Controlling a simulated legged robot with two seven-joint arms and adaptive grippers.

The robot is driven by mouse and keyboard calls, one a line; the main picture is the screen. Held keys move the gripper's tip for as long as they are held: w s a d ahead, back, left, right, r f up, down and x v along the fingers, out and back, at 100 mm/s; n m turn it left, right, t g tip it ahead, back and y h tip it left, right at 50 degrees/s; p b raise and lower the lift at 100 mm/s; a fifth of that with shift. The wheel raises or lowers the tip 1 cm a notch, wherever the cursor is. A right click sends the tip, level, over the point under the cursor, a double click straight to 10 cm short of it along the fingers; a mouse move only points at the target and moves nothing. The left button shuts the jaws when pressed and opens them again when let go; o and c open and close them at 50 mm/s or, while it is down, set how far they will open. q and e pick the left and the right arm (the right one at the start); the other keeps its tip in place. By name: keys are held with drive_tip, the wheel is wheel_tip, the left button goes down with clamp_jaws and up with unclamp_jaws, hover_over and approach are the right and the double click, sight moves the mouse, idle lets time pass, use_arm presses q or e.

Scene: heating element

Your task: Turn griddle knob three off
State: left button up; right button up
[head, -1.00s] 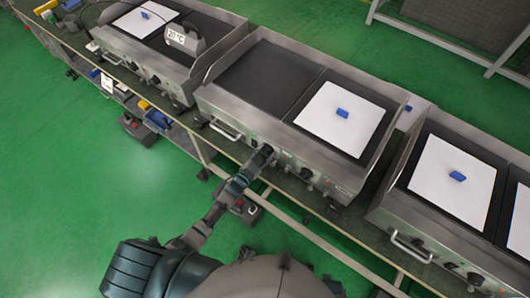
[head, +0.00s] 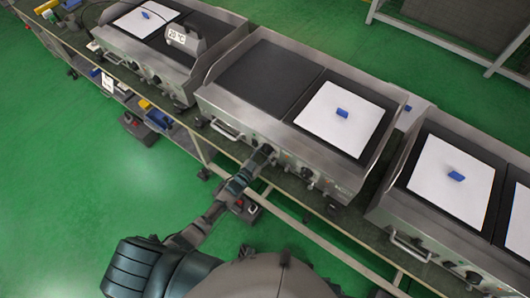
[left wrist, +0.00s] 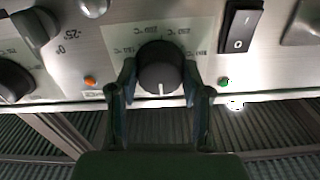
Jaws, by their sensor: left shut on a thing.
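My left gripper (head: 262,154) is at the front panel of the middle griddle (head: 215,102). In the left wrist view my left gripper (left wrist: 160,88) has its two fingers on either side of a round black knob (left wrist: 161,66) and is shut on it. The knob's white pointer line points straight down in that view, away from the printed temperature scale above it. Which number this knob carries does not show. Another black knob (head: 306,174) sits to the right on the same panel. My right gripper is not in view.
In the left wrist view, a black rocker switch (left wrist: 240,27), an orange lamp (left wrist: 90,81) and a green lamp (left wrist: 223,81) flank the knob. Other griddles stand left (head: 116,41) and right (head: 402,222). A blue block (head: 341,112) lies on a white sheet (head: 322,122).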

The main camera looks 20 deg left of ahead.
use_arm(q)
drive_tip(key=shift+s+f, duration=0.15)
drive_tip(key=shift+f, duration=0.15)
drive_tip(key=o, duration=1.2)
drive_tip(key=shift+c, duration=0.2)
drive_tip(key=shift+r, duration=0.15)
drive_tip(key=v, duration=1.1)
drive_tip(key=shift+s+a, duration=0.15)
drive_tip(key=shift+s, duration=0.2)
